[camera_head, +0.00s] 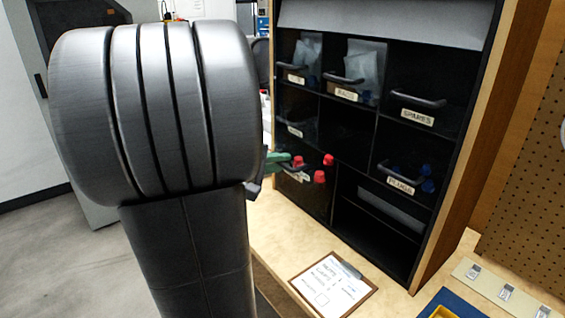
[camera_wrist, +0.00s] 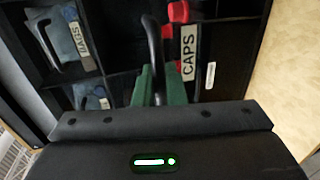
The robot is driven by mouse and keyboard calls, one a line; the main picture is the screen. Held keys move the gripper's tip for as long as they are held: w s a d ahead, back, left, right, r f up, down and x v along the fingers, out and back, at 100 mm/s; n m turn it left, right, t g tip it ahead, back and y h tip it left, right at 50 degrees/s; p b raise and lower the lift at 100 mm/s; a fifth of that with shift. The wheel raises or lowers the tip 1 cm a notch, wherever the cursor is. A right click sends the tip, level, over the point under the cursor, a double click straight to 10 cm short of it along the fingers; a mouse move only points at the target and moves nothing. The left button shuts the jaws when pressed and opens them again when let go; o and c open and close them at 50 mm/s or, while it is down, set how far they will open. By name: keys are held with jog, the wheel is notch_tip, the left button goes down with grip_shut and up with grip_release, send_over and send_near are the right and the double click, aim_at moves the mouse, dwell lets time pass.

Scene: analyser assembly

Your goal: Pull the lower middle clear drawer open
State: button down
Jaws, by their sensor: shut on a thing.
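The clear drawer with red caps shows in the head view, its red caps (camera_head: 319,177) beside my fingertips. It appears to stand forward of the cabinet front, in front of the dark bay of the middle column. In the wrist view its CAPS label (camera_wrist: 188,52) and red caps (camera_wrist: 178,12) lie just right of its black handle (camera_wrist: 153,45). My gripper (camera_wrist: 160,88) has green fingers on both sides of the handle and is shut on it. In the head view my gripper (camera_head: 278,160) is partly hidden behind my arm.
The black cabinet (camera_head: 448,60) holds other clear drawers, labelled BAGS (camera_head: 347,94), SPARES (camera_head: 417,117) and PLUGS (camera_head: 399,185). A clipboard (camera_head: 333,285) lies on the wooden bench below. A blue tray (camera_head: 462,302) and a label strip (camera_head: 505,292) lie at the right.

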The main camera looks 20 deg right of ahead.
jog(key=c, duration=1.6)
grip_release()
jog(key=shift+c, duration=0.2)
jog(key=v, duration=1.3)
jog(key=shift+s+a, duration=0.25)
jog(key=shift+a, duration=0.1)
jog(key=shift+x, duration=6.7)
jog(key=shift+w+r, duration=0.1)
jog(key=shift+w, duration=0.05)
jog(key=shift+a, duration=0.1)
